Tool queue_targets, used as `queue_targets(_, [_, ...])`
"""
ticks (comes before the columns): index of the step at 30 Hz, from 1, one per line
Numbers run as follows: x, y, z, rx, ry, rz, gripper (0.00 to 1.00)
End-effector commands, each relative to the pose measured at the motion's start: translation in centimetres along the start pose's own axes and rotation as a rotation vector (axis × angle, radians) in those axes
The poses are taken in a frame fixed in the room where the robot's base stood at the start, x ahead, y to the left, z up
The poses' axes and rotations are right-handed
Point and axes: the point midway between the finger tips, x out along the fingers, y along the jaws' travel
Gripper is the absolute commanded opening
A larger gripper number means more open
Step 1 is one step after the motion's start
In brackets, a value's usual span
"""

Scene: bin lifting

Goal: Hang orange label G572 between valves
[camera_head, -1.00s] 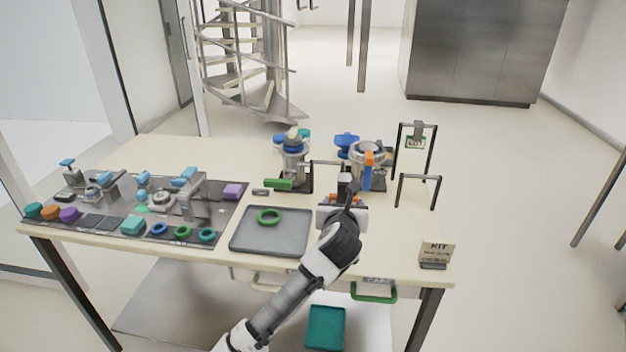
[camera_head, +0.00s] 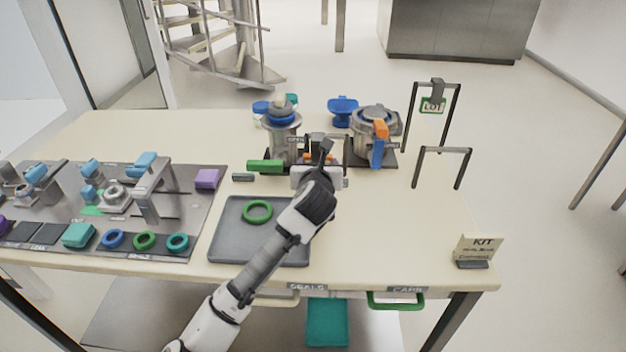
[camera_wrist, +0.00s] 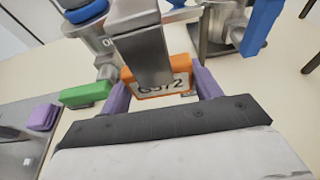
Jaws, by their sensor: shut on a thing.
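The orange label G572 (camera_wrist: 158,84) is between the purple fingers of my gripper (camera_wrist: 160,92) in the wrist view. A grey metal hanger-like piece (camera_wrist: 143,45) stands in front of it and hides part of its face. In the head view only a sliver of the orange label (camera_head: 318,157) shows above my gripper (camera_head: 318,170). My gripper is shut on the label, in front of the gap between the two valves. The left valve (camera_head: 281,133) has a green handle (camera_head: 265,166). I cannot tell whether the label touches any support.
A grey tray (camera_head: 225,240) with a green ring (camera_head: 257,211) lies in front. A green LOT label (camera_head: 433,105) hangs on a black frame, with a lower black frame (camera_head: 443,152) nearer. A KIT sign (camera_head: 478,248) stands at right. The left mat holds several parts.

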Motion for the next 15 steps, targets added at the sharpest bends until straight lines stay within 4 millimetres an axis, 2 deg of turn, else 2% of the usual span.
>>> queue_targets(1, [0.3,0.0,-1.2,0.000,-0.002,0.000,0.38])
queue_targets(4, [0.5,0.0,-1.6,0.000,-0.002,0.000,0.38])
queue_targets(15, [2.0,0.0,-1.0,0.001,-0.001,0.001,0.38])
